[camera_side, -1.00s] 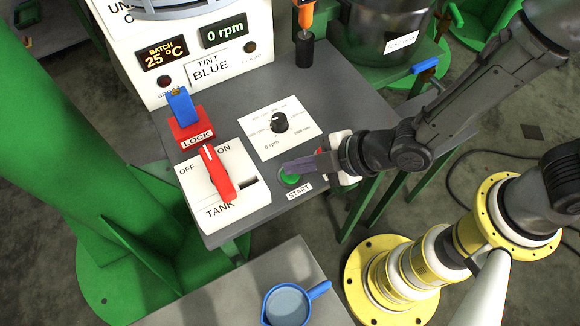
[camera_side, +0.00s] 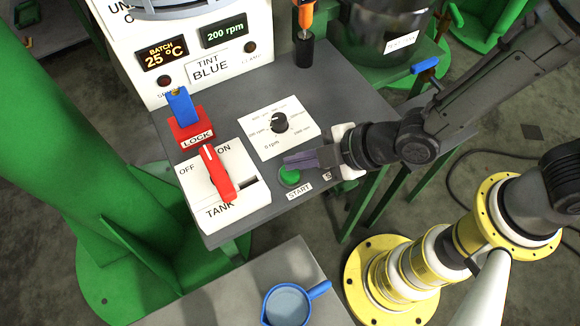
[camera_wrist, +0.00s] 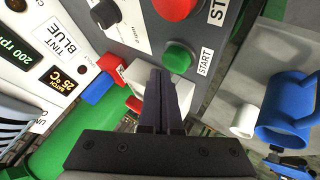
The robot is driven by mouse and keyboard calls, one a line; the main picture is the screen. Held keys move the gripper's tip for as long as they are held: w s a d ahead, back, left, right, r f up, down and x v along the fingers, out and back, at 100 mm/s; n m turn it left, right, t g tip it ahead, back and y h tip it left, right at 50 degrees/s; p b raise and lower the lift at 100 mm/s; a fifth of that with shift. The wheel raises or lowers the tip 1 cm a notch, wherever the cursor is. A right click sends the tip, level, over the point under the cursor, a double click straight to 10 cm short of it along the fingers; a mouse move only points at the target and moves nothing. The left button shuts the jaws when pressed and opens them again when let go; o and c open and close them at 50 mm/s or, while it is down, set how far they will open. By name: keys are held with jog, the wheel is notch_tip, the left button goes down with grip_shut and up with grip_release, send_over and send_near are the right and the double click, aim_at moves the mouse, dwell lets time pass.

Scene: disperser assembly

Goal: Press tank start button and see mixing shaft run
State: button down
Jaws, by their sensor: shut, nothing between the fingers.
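The green start button (camera_side: 290,176) sits on the grey panel beside its START label. It also shows in the wrist view (camera_wrist: 178,57), beside a red button (camera_wrist: 174,7). My gripper (camera_side: 290,160) is shut and empty, its fingertips just behind and above the start button, apart from it. In the wrist view my gripper (camera_wrist: 163,72) points toward the button. The speed display (camera_side: 225,31) reads 200 rpm. The red tank switch (camera_side: 218,173) lies between its OFF and ON marks, its handle toward ON. The mixing shaft itself is not clearly visible.
The speed dial (camera_side: 279,122) is on a white plate behind my gripper. A red LOCK block with a blue tab (camera_side: 182,105) stands behind the tank switch. A blue-handled cup (camera_side: 288,304) stands on the front table. A dark vessel (camera_side: 385,25) is at the back.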

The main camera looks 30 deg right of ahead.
aim_at(297, 172)
jog(key=shift+r, duration=0.3)
jog(key=shift+r, duration=2.4)
jog(key=w+d+r+m+t+h, duration=0.1)
jog(key=w+d+r+m+t, duration=0.15)
jog(key=d+r, duration=0.6)
jog(key=w+d+r+m+t+h, duration=0.15)
jog(key=w+d+r+m, duration=0.25)
jog(key=d+r, duration=0.45)
jog(key=s+d+m+g+h, duration=0.1)
jog(key=s+d+m+h, duration=0.1)
jog(key=s+d+m, duration=0.65)
jog(key=s+d+f+m+g, duration=0.1)
jog(key=s+d+f+g, duration=0.1)
jog(key=s, duration=0.3)
jog(key=s+d+f+m+g+h, duration=0.1)
jog(key=s+d+f+g, duration=0.1)
jog(key=s+d+f, duration=0.1)
jog(key=shift+s+d+f, duration=0.25)
jog(key=shift+s+d, duration=0.65)
jog(key=shift+d, duration=0.05)
